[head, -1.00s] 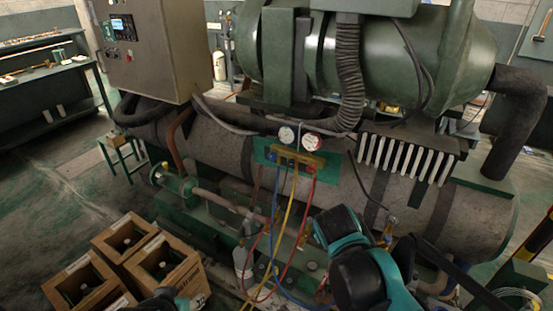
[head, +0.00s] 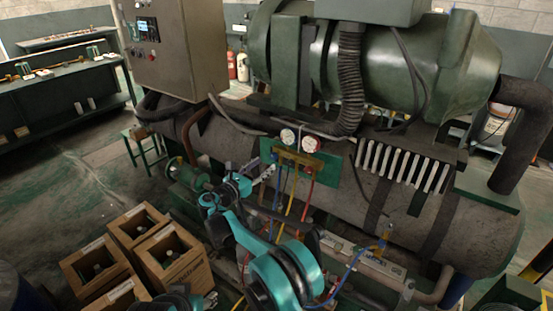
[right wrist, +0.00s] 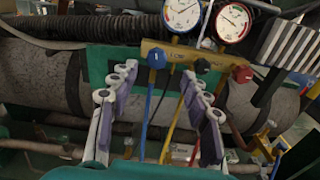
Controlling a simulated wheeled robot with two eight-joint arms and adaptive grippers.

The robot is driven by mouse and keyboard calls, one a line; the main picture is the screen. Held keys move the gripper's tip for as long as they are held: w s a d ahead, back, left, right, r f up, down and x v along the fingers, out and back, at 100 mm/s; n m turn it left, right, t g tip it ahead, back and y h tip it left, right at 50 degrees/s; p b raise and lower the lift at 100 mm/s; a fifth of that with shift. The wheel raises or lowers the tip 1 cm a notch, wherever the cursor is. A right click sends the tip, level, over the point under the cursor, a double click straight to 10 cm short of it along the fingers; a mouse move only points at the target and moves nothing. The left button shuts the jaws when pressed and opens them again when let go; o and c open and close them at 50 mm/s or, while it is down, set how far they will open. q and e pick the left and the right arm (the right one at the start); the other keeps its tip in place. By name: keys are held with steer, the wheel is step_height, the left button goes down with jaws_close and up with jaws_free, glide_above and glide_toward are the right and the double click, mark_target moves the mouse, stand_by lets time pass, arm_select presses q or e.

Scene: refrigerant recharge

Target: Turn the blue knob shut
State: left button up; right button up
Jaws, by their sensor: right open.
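The blue knob (right wrist: 156,59) is on the left end of the brass gauge manifold (right wrist: 185,57) in the right wrist view, with a blue hose below it. In the head view the manifold (head: 300,158) sits on a green plate. A black knob (right wrist: 203,66) and a red knob (right wrist: 243,74) are to its right. My right gripper (right wrist: 158,76) is open, fingers pointing at the manifold; the blue knob shows between and just beyond the fingertips. I see no contact. The right gripper (head: 264,172) also shows in the head view, just left of and below the manifold. Only part of my left arm shows at the bottom edge.
Two round gauges (right wrist: 182,12) stand above the manifold. Blue, yellow and red hoses (head: 291,195) hang below it. A grey control cabinet (head: 175,50) and the large green compressor (head: 400,60) are behind.

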mark_target(272, 158)
steer(key=b+x, duration=0.1)
steer(key=x, duration=0.2)
steer(key=b+x, duration=0.1)
steer(key=x, duration=0.2)
steer(key=shift+w+a+f, duration=0.1)
steer(key=shift+a+f, duration=0.1)
steer(key=shift+f, duration=0.05)
steer(key=shift+x, duration=0.8)
steer(key=shift+r, duration=0.2)
jaws_close()
